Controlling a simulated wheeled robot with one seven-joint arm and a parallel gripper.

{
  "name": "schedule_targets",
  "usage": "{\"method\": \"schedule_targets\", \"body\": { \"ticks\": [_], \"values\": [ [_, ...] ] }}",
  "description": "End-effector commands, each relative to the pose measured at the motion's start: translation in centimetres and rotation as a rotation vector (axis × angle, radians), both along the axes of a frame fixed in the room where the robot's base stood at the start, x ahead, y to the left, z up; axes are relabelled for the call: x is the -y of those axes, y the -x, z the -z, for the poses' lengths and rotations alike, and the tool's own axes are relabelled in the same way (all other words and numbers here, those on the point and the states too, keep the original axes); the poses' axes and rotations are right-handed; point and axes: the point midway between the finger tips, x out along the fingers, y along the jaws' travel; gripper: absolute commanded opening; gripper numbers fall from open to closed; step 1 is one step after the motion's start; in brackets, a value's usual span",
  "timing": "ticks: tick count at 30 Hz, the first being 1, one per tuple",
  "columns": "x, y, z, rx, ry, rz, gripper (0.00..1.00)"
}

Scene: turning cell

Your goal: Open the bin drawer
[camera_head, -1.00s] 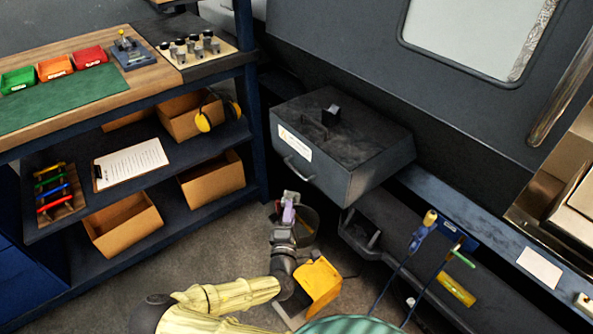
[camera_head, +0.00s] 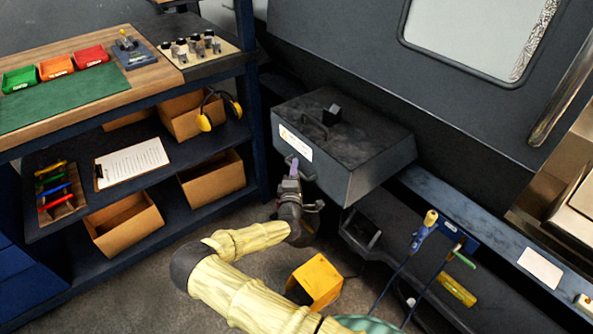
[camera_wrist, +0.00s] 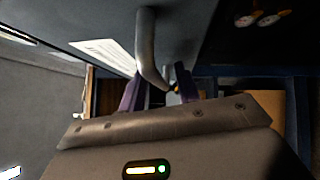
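The bin drawer (camera_head: 345,185) is a dark grey box under the machine, with a white label (camera_head: 296,142) on its front. Its bar handle (camera_wrist: 148,45) is on that front; in the head view my gripper largely covers it. My gripper (camera_head: 295,168) is at the drawer front, just below the label. In the wrist view, the purple fingertips of my gripper (camera_wrist: 158,88) stand apart, with the lower end of the handle between them. I cannot tell whether either finger touches it.
A blue shelf bench (camera_head: 249,130) with cardboard boxes (camera_head: 212,178) stands to the left. A yellow box (camera_head: 317,280) lies on the floor below the drawer. Cabled tools (camera_head: 425,228) hang to the right. Some floor between bench and drawer is clear.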

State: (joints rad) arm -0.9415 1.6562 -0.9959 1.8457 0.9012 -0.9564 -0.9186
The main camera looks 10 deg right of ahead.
Motion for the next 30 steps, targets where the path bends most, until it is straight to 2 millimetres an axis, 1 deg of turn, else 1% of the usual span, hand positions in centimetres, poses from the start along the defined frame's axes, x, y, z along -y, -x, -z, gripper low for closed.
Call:
{"method": "schedule_targets", "body": {
  "ticks": [3, 9, 14, 15, 24, 30],
  "values": [
    [0.28, -0.33, -0.04, 0.000, 0.001, 0.003, 0.33],
    [0.40, -0.31, -0.03, -0.001, 0.000, 0.004, 0.33],
    [0.37, -0.30, -0.03, -0.001, 0.000, 0.004, 0.01],
    [0.36, -0.29, -0.02, -0.001, 0.000, 0.004, 0.00],
    [0.25, -0.22, 0.01, 0.000, -0.001, 0.004, 0.00],
    [0.17, 0.16, 0.12, -0.001, -0.001, 0.014, 0.00]
  ]
}}
